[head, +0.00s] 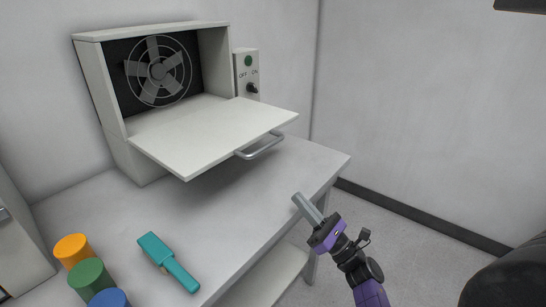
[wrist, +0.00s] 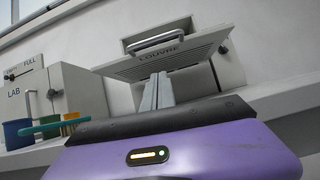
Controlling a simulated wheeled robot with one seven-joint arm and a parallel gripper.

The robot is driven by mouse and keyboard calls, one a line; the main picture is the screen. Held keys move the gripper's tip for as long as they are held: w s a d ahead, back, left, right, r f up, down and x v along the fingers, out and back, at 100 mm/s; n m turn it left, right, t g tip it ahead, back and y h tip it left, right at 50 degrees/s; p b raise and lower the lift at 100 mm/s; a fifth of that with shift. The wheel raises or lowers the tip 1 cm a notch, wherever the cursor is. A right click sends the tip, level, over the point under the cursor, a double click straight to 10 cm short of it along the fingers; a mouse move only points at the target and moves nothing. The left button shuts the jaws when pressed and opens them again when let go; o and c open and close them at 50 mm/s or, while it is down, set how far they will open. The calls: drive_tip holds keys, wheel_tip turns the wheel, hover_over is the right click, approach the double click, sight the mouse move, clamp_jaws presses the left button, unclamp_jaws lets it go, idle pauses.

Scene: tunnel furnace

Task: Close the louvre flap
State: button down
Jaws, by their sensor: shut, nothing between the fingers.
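The louvre flap (head: 205,137) is a pale panel hinged at the bottom of the fan box (head: 105,90). It hangs open, sticking out nearly level towards the front. A grey bar handle (head: 260,146) is on its outer edge. In the wrist view the flap (wrist: 203,57) shows its slatted underside marked LOUVRE, with the handle (wrist: 163,38) at its upper edge. My gripper (head: 299,197) is shut and empty, in front of and below the handle, apart from it. In the wrist view the closed fingers (wrist: 157,80) point up towards the flap.
A control box (head: 246,72) with an OFF/ON knob is right of the fan box. Orange (head: 72,248), green (head: 90,278) and blue (head: 108,298) cylinders and a teal tool (head: 168,262) stand or lie on the bench (head: 95,209).

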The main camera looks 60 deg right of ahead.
drive_tip(key=w+d+r+n+p, duration=0.1)
drive_tip(key=w+r+p, duration=0.4)
drive_tip(key=w+r, duration=0.3)
drive_tip(key=shift+w+d+r, duration=0.35)
drive_tip(key=shift+w+r, duration=0.05)
drive_tip(key=shift+r, duration=0.45)
